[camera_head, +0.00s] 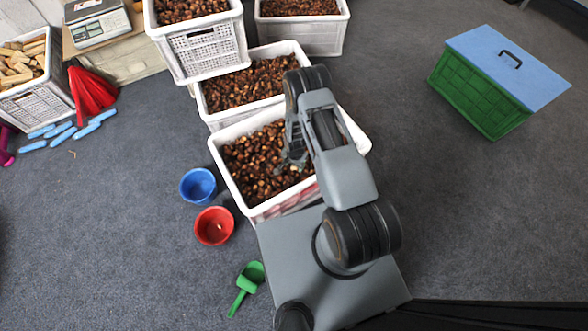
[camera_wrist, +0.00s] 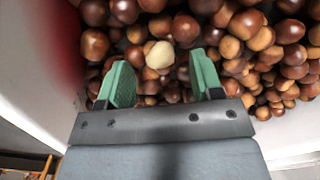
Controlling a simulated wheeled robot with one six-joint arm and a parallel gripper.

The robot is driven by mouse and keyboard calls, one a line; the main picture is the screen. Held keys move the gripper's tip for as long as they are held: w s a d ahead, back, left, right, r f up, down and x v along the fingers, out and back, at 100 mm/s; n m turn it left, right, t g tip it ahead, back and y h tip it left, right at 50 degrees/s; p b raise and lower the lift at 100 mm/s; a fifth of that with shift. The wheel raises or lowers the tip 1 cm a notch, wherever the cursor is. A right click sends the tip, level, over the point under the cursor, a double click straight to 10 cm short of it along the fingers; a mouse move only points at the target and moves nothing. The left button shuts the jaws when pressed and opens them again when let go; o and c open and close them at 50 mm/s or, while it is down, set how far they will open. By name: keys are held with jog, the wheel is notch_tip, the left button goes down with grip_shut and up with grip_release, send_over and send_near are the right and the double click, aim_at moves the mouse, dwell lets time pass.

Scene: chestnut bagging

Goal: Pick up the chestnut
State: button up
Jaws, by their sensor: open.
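Many brown chestnuts fill the nearest white crate (camera_head: 217,165). In the wrist view, brown chestnuts (camera_wrist: 187,28) cover the upper part of the picture. One pale, cream-coloured chestnut (camera_wrist: 160,55) lies among them, between and just beyond my fingers. My gripper (camera_wrist: 158,84) has two green fingers, spread apart and pointing into the chestnuts, with nothing clamped between them. In the head view my gripper (camera_head: 290,160) is over the nearest crate, partly hidden by my arm. I cannot tell whether the fingertips touch the chestnuts.
More white crates of chestnuts stand behind, one at the top middle (camera_head: 205,45). A blue bucket (camera_head: 198,186), a red bucket (camera_head: 214,226) and a green scoop (camera_head: 246,284) are on the floor at left. A green box with a blue lid (camera_head: 510,62) stands at right. Floor around it is clear.

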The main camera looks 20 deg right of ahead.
jog(key=shift+f, duration=0.7)
jog(key=c, duration=1)
jog(key=shift+o, duration=0.2)
jog(key=shift+r, duration=0.2)
